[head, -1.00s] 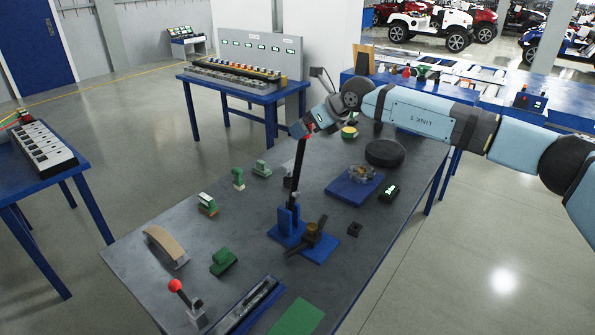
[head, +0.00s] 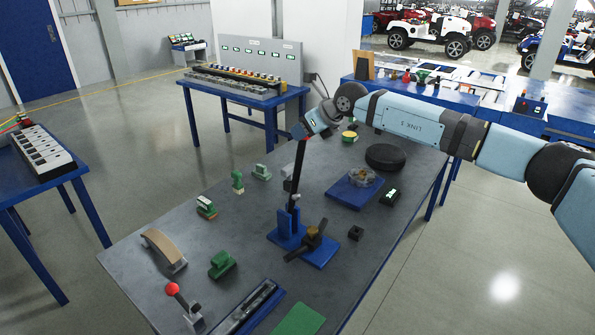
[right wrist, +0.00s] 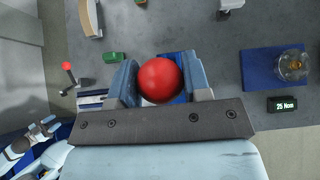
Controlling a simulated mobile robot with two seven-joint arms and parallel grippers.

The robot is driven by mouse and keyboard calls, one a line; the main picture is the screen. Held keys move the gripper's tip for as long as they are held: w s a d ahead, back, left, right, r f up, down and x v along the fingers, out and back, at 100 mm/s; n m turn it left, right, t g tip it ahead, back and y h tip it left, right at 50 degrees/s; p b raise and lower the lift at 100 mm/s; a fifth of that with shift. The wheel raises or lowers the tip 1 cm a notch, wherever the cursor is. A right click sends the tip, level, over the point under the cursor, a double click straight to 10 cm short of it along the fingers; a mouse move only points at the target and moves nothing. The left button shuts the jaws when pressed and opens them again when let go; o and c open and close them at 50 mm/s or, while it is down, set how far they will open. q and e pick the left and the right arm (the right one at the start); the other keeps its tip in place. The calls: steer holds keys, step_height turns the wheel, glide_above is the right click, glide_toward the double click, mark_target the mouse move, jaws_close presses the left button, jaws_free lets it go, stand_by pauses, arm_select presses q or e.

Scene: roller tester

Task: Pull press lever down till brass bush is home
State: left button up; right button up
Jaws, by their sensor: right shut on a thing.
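The press has a blue base (head: 322,256) on the grey table. Its black lever (head: 298,175) stands nearly upright, leaning slightly right at the top. My right gripper (head: 303,132) is at the lever's top end. In the right wrist view the red ball knob (right wrist: 160,80) sits between the two fingers, and the gripper is shut on it. A brass-coloured bush (head: 312,232) shows at the dark crosspiece on the press base; how deep it sits is too small to tell. Parts of what looks like my left arm show at the lower left of the right wrist view; its jaws are unclear.
A blue plate with a clear round dish (head: 362,178), a small display box (head: 390,196) and a black disc (head: 385,156) lie to the right. Green blocks (head: 221,264), a tan curved piece (head: 163,248) and a red-knobbed lever (head: 173,289) stand to the left and front.

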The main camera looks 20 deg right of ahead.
steer(key=shift+s+d+f, duration=0.3)
steer(key=shift+s+d, duration=0.05)
steer(key=shift+s, duration=0.15)
steer(key=s+d+b, duration=0.1)
steer(key=s+d+f, duration=0.1)
steer(key=s, duration=0.1)
steer(key=shift+s+d+b, duration=0.2)
steer(key=shift+d+b, duration=0.15)
steer(key=shift+b, duration=0.05)
steer(key=shift+s+d+f+b, duration=0.4)
steer(key=shift+s+d+b, duration=0.1)
steer(key=shift+s, duration=0.15)
steer(key=shift+s+d+f+b, duration=0.35)
steer(key=shift+s+d, duration=0.2)
steer(key=shift+s, duration=0.1)
steer(key=shift+s+d+f+b, duration=0.4)
steer(key=shift+s+d+b, duration=0.1)
steer(key=shift+s, duration=0.15)
